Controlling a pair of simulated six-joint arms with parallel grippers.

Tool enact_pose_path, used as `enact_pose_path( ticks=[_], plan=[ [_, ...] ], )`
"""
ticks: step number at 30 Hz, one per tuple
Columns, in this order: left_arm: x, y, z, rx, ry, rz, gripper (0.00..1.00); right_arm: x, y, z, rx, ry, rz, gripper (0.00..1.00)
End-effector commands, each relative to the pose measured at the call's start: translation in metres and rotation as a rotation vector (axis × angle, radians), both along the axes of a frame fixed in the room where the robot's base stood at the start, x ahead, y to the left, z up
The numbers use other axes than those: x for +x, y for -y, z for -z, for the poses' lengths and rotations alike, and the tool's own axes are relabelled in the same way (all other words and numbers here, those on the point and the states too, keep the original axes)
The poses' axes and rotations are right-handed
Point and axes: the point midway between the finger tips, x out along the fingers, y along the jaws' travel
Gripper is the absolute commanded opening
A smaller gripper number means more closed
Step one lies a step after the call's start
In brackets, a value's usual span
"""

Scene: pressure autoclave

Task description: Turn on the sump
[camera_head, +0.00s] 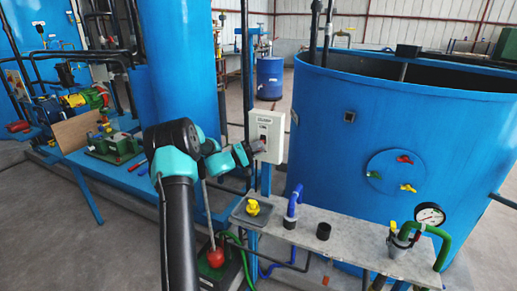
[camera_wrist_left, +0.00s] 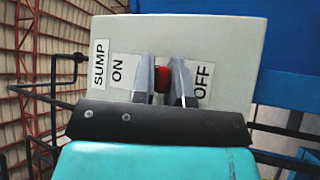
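A pale switch box (camera_head: 279,133) is mounted on a blue post left of the big open tank. In the left wrist view the box face (camera_wrist_left: 225,42) fills the middle, with a SUMP label (camera_wrist_left: 99,63), an ON label (camera_wrist_left: 119,75) and an OFF label (camera_wrist_left: 203,80). A red switch part (camera_wrist_left: 160,83) shows in the gap between the fingers of my left gripper (camera_wrist_left: 163,80). The fingers stand a little apart; I cannot tell whether they touch it. In the head view my left gripper (camera_head: 250,150) is right at the box front. My right gripper is not in view.
A grey bench (camera_head: 335,235) with a yellow valve (camera_head: 253,207), blue pipe and pressure gauge (camera_head: 430,214) stands below the box. The large blue tank (camera_head: 345,165) rises at right. A blue column (camera_head: 183,70) and green pump (camera_head: 115,145) are at left.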

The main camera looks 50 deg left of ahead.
Motion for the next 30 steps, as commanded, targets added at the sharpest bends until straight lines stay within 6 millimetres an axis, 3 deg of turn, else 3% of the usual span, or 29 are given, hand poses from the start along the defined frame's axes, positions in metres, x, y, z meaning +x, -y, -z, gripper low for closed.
enact_pose_path(
  ticks=[5, 20, 30],
  plan=[
    [0.000, 0.000, 0.000, 0.000, 0.000, 0.000, 0.00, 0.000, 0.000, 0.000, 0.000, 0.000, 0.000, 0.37],
    [-0.001, 0.000, -0.003, -0.021, -0.053, 0.000, 0.00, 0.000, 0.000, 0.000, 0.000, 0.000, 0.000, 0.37],
    [-0.004, 0.002, -0.013, -0.102, -0.246, 0.000, 0.00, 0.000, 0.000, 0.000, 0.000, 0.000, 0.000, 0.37]
  ],
)
